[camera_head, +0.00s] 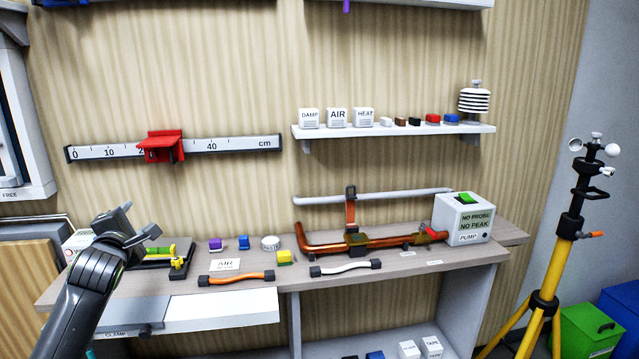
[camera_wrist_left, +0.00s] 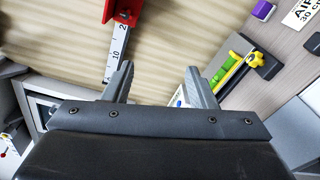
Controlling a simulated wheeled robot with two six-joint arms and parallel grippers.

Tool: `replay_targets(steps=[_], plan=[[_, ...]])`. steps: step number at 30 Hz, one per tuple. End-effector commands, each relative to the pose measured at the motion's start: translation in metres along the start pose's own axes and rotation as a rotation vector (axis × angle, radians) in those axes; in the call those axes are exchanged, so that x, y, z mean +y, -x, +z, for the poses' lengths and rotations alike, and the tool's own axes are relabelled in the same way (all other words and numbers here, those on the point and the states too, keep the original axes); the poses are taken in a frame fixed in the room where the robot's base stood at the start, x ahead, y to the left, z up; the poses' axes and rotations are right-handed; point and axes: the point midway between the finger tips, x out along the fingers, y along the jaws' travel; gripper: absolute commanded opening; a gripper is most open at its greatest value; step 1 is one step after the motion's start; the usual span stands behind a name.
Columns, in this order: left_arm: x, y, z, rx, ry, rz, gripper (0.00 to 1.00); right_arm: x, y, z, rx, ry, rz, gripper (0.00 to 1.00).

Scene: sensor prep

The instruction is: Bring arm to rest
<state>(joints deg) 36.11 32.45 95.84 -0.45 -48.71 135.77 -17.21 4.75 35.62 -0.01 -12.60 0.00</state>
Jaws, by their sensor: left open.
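My left arm comes in from the lower left in the head view, and its left gripper (camera_head: 131,232) is raised above the left end of the workbench (camera_head: 190,285). In the left wrist view the left gripper (camera_wrist_left: 160,82) has its two fingers spread apart with nothing between them. The fingers point toward the wooden wall panel, left of a green level with a yellow knob (camera_wrist_left: 238,66). That level also shows on the bench in the head view (camera_head: 160,251), just right of the gripper. My right gripper is in neither view.
A wall ruler (camera_head: 225,146) carries a red slider (camera_head: 162,146). The bench holds small blocks, two short cables, copper pipework (camera_head: 325,242) and a white pump box (camera_head: 463,219). A shelf (camera_head: 390,131) hangs above. A yellow tripod (camera_head: 561,262) stands at right.

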Motion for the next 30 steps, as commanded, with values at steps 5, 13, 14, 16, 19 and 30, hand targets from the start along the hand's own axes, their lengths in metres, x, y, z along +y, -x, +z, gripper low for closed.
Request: replay_targets(steps=[5, 13, 14, 16, 19, 30], plan=[[-0.047, 0.018, -0.011, 0.018, -0.15, -0.082, 0.52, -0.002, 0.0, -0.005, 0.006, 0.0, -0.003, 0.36], [-0.15, 0.078, -0.039, 0.017, -0.52, -0.299, 0.52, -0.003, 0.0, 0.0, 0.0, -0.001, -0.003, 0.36], [-0.164, 0.089, -0.043, 0.01, -0.576, -0.333, 0.52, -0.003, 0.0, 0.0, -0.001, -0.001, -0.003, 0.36], [-0.195, 0.116, -0.053, -0.012, -0.706, -0.412, 0.52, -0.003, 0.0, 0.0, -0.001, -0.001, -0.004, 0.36], [-0.234, 0.158, -0.067, -0.06, -0.888, -0.524, 0.52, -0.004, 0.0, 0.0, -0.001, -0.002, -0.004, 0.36], [-0.325, 0.334, -0.106, -0.41, -1.47, -0.899, 0.52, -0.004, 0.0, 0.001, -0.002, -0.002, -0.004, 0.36]])
